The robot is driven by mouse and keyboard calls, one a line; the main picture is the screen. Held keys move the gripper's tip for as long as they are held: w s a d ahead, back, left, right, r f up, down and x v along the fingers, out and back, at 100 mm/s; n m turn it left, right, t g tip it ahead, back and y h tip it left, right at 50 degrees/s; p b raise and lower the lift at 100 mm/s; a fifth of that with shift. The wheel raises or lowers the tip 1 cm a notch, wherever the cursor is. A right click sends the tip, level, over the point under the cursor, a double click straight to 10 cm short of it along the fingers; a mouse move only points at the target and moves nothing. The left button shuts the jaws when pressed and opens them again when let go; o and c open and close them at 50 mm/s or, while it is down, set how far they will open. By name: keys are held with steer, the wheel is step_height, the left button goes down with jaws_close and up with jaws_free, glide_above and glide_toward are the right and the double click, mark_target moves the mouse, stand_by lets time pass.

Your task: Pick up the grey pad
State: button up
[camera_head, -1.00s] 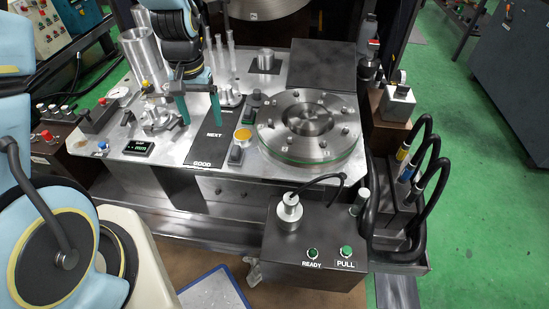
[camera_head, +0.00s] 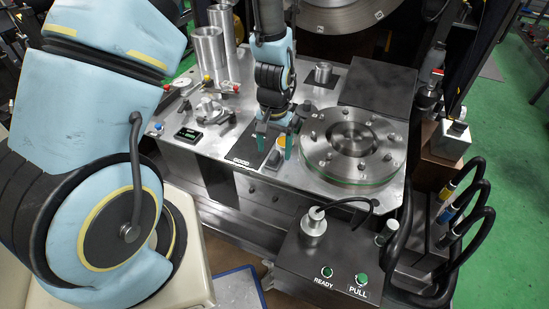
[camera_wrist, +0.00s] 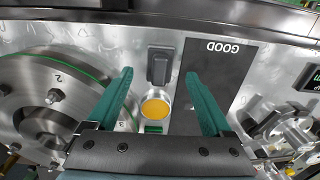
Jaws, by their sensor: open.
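A small dark grey block with a narrower raised part, which looks like the grey pad (camera_wrist: 158,66), lies on the metal plate beside a yellow round disc (camera_wrist: 155,108). In the head view the pad (camera_head: 273,159) is partly covered by my fingers. My gripper (camera_head: 275,146) is open and empty, pointing down over this spot. In the wrist view the two green fingers of my gripper (camera_wrist: 158,76) stand wide apart, one on each side of the pad and disc. How high the fingertips are above the plate is hard to tell.
A black panel marked GOOD (camera_wrist: 218,75) lies right beside the pad in the wrist view. A large round steel disc (camera_head: 352,146) with studs is on the other side. A metal clamp (camera_head: 208,109) and a small display (camera_head: 188,134) stand on the plate to the left.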

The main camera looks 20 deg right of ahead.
mark_target(274, 154)
steer(key=shift+f+p, duration=0.3)
steer(key=shift+f, duration=1.35)
steer(key=shift+c, duration=0.2)
jaws_close()
